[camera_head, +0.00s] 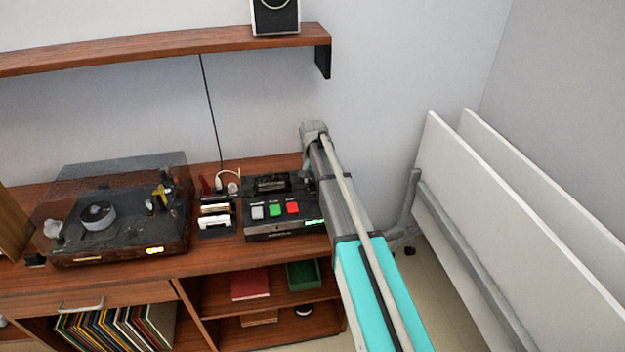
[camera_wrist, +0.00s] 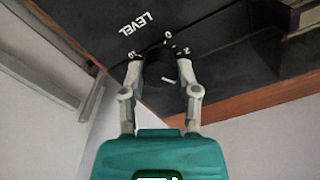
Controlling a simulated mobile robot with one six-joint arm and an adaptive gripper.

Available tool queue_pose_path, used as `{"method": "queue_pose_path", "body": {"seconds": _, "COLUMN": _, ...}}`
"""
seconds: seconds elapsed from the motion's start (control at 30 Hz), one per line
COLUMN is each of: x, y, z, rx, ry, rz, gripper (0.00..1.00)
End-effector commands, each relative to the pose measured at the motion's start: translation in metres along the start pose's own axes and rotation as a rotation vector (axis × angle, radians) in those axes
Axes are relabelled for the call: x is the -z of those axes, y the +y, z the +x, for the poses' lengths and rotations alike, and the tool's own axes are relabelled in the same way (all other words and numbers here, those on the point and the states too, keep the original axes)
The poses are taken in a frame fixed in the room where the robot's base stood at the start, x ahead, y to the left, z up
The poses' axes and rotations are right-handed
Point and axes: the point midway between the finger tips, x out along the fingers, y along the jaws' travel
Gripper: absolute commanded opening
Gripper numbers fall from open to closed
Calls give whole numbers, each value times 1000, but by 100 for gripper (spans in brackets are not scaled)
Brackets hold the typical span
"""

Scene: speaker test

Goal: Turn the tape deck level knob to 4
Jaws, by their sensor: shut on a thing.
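The tape deck (camera_head: 262,235) is a black unit with white, green and red buttons at the right end of the wooden cabinet top. My arm covers its right side in the head view, hiding the knob and gripper there. In the wrist view, the black level knob (camera_wrist: 158,62) sits on the dark panel beside the white word LEVEL (camera_wrist: 136,23). Scale marks 0, 2 and apparently 10 show around it; the mark 4 is not visible. A short white line shows near the knob's lower edge. My gripper (camera_wrist: 160,72) is shut on the knob, one finger on each side.
A turntable (camera_head: 110,225) with a tinted lid stands left of the deck, with a small black-based item (camera_head: 216,216) between them. A shelf (camera_head: 170,50) carrying a speaker (camera_head: 275,16) is above. White panels (camera_head: 500,230) stand to the right.

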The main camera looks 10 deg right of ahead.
Motion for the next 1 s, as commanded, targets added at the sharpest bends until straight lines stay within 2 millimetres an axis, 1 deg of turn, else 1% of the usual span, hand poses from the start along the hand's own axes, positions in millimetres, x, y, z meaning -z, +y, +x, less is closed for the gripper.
{"method": "queue_pose_path", "body": {"seconds": 0.27, "x": 0, "y": 0, "z": 0, "rx": 0, "ry": 1, "rz": 84, "gripper": 0}}
{"method": "queue_pose_path", "body": {"seconds": 0.67, "x": 0, "y": 0, "z": 0, "rx": 0, "ry": 1, "rz": 92, "gripper": 0}}
{"method": "queue_pose_path", "body": {"seconds": 0.7, "x": 0, "y": 0, "z": 0, "rx": 0, "ry": 1, "rz": 92, "gripper": 45}}
{"method": "queue_pose_path", "body": {"seconds": 0.87, "x": 0, "y": 0, "z": 0, "rx": 0, "ry": 0, "rz": 92, "gripper": 75}}
{"method": "queue_pose_path", "body": {"seconds": 1.0, "x": 0, "y": 0, "z": 0, "rx": 0, "ry": 0, "rz": 91, "gripper": 76}}
